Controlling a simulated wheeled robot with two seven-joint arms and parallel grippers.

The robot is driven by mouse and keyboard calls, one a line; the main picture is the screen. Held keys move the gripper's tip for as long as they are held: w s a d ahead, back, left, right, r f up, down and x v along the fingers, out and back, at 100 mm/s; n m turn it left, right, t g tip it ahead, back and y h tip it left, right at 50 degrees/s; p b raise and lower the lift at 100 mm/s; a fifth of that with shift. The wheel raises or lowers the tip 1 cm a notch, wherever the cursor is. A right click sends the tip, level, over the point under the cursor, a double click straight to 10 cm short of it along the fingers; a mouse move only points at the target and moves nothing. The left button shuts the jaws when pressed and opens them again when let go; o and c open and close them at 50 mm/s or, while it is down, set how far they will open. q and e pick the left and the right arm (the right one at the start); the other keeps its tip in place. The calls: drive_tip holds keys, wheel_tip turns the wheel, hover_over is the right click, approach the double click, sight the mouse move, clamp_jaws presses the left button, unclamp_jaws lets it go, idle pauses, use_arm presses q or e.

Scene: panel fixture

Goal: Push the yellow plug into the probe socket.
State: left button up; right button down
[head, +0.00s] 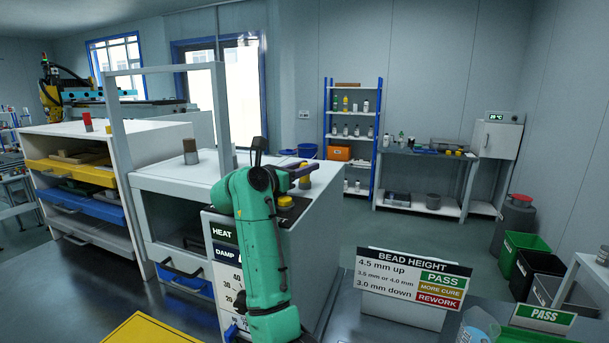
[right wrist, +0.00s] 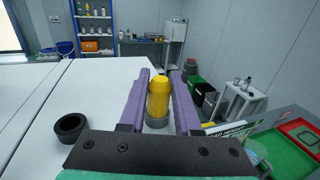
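The yellow plug (right wrist: 158,100) stands upright between the purple fingers of my right gripper (right wrist: 160,84) in the right wrist view. A grey collar (right wrist: 157,122) shows at its foot. In the head view the plug (head: 305,181) sits on the white cabinet top, with a purple finger of my right gripper (head: 299,169) across its upper part. The fingers lie close along both sides of the plug; whether they press on it is not clear. A black ring (right wrist: 70,127), possibly the socket, lies left of the plug on the white top. My left gripper is out of view.
A yellow knob on a dark base (head: 285,201) is near my right wrist. A white frame (head: 219,110) and a brown-topped post (head: 190,152) stand to the left. A bead height sign (head: 408,280) stands at front right. The white top around the plug is mostly clear.

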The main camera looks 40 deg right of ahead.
drive_tip(key=shift+d, duration=0.1)
wheel_tip(320, 180, up, 9)
drive_tip(key=shift+b, duration=0.85)
wheel_tip(320, 180, up, 11)
drive_tip(key=p, duration=0.1)
drive_tip(key=shift+p, duration=0.4)
drive_tip(key=c, duration=1.2)
unclamp_jaws()
clamp_jaws()
